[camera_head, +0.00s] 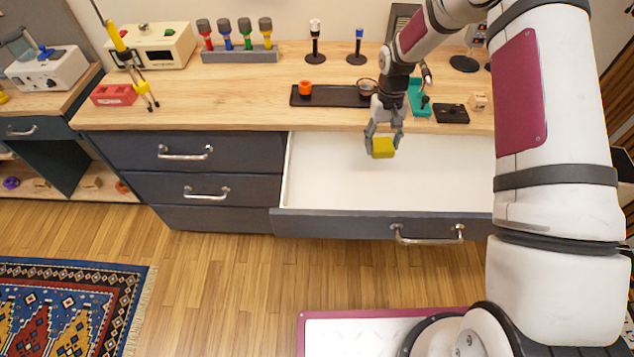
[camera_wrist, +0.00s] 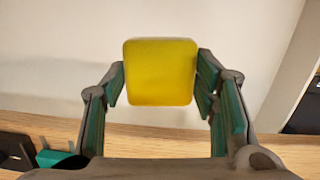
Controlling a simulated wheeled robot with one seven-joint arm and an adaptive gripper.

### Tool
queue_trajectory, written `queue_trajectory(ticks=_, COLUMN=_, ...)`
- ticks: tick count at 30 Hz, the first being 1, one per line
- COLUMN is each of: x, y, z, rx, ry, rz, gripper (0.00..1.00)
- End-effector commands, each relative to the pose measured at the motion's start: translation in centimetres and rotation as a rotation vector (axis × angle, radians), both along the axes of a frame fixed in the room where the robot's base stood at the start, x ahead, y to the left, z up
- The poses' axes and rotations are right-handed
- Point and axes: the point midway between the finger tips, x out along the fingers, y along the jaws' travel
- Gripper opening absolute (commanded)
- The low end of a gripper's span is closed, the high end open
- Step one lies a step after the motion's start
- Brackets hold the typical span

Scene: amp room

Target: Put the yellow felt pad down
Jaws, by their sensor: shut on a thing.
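The yellow felt pad (camera_head: 383,148) is a small block held at the tips of my gripper (camera_head: 383,140). In the wrist view the pad (camera_wrist: 161,72) sits between the green-padded fingers of my gripper (camera_wrist: 161,85), one on each side. In the head view the pad appears over the open drawer (camera_head: 330,180), near its back edge. The drawer has a white, empty-looking inside and a dark front with a metal handle. I cannot tell the exact height of the pad above the drawer floor.
The wooden counter (camera_head: 220,105) behind holds a black tray (camera_head: 330,96) with an orange item (camera_head: 305,88), a teal holder (camera_head: 418,98), a black box (camera_head: 451,113) and a rack of coloured-handled tools (camera_head: 240,54). Closed drawers (camera_head: 220,150) lie to the left. My arm hides the drawer's right end.

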Motion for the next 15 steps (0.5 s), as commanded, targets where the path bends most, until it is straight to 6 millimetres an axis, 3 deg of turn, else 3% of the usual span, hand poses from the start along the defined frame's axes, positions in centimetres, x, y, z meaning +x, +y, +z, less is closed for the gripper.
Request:
queue_trajectory(ticks=1, x=0.7, y=1.3, z=-1.5, rx=0.004, ry=0.000, rz=0.064, gripper=0.23)
queue_trajectory(ticks=8, x=1.0, y=9.7, z=-5.3, rx=0.021, ry=-0.007, rz=0.636, gripper=0.23)
queue_trajectory(ticks=12, x=0.2, y=14.6, z=-6.0, rx=0.023, ry=-0.006, rz=1.035, gripper=0.23)
queue_trajectory(ticks=15, x=-0.4, y=17.1, z=-5.6, rx=0.017, ry=-0.002, rz=1.254, gripper=0.23)
